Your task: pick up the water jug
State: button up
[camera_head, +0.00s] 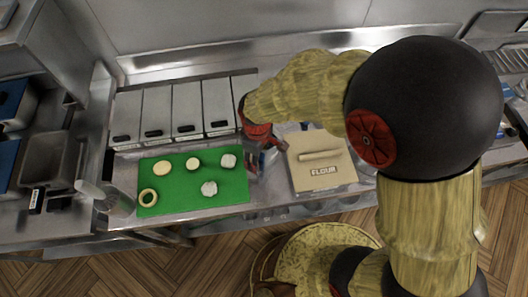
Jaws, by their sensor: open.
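My arm crosses the right side of the head view, and its end reaches down over the counter between the green board and the flour box. My gripper (264,152) is at the end of the arm, just right of the green board, and it is open. A clear, glassy vessel, probably the water jug (253,164), stands directly below the gripper, at the board's right edge. The gripper covers its upper part. I cannot tell whether the fingers are around it or only above it.
A green cutting board (232,196) holds several pale slices and lumps. A flour box (320,172) stands close to the right of the gripper. Lidded metal bins (187,112) line the back. Another clear container (118,205) stands at the board's left, near the counter's front edge.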

notch_tip(320, 180, down, 2)
jog(key=shift+c, duration=0.4)
grip_shut()
dwell(0.5)
dwell(0.4)
